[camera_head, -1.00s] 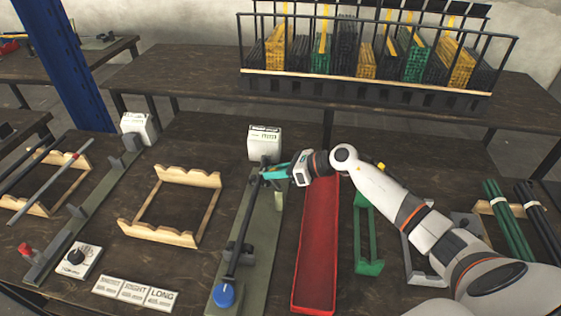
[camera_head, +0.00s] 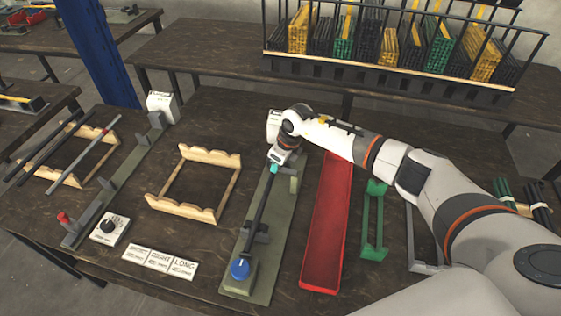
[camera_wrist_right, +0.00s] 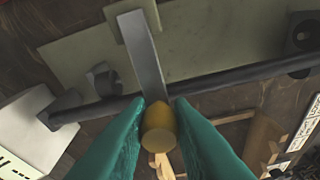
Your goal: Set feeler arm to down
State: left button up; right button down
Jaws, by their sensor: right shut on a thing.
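The feeler arm (camera_wrist_right: 145,55) shows in the right wrist view as a flat grey bar with a yellow-orange knob (camera_wrist_right: 158,128) at its near end. My right gripper (camera_wrist_right: 163,103) has its teal fingers closed around the knob end. In the head view my right gripper (camera_head: 273,168) is over the far end of the green gauge base (camera_head: 268,225), and it hides the feeler arm there. A dark rod (camera_head: 259,212) lies along the base, and in the wrist view it crosses the feeler arm (camera_wrist_right: 235,78). My left gripper is out of view.
A white display box (camera_head: 273,121) stands behind my wrist. A blue knob (camera_head: 240,268) sits at the base's near end. A red tray (camera_head: 325,240) and a green bracket (camera_head: 372,240) stand to the right, a wooden frame (camera_head: 180,209) to the left.

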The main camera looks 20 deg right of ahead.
aim_at(282, 170)
jog(key=shift+w+f+g+h+b, duration=0.25)
jog(key=shift+g+h+b, duration=0.15)
jog(key=shift+h, duration=0.2)
jog(key=shift+s, duration=0.1)
jog(key=c, duration=1.3)
grip_release()
jog(key=shift+a+f, duration=0.15)
notch_tip(282, 170, up, 12)
jog(key=s+d+b, duration=0.1)
jog(key=b, duration=0.1)
jog(key=shift+s+d, duration=0.15)
jog(key=shift+s, duration=0.1)
jog(key=shift+f, duration=0.1)
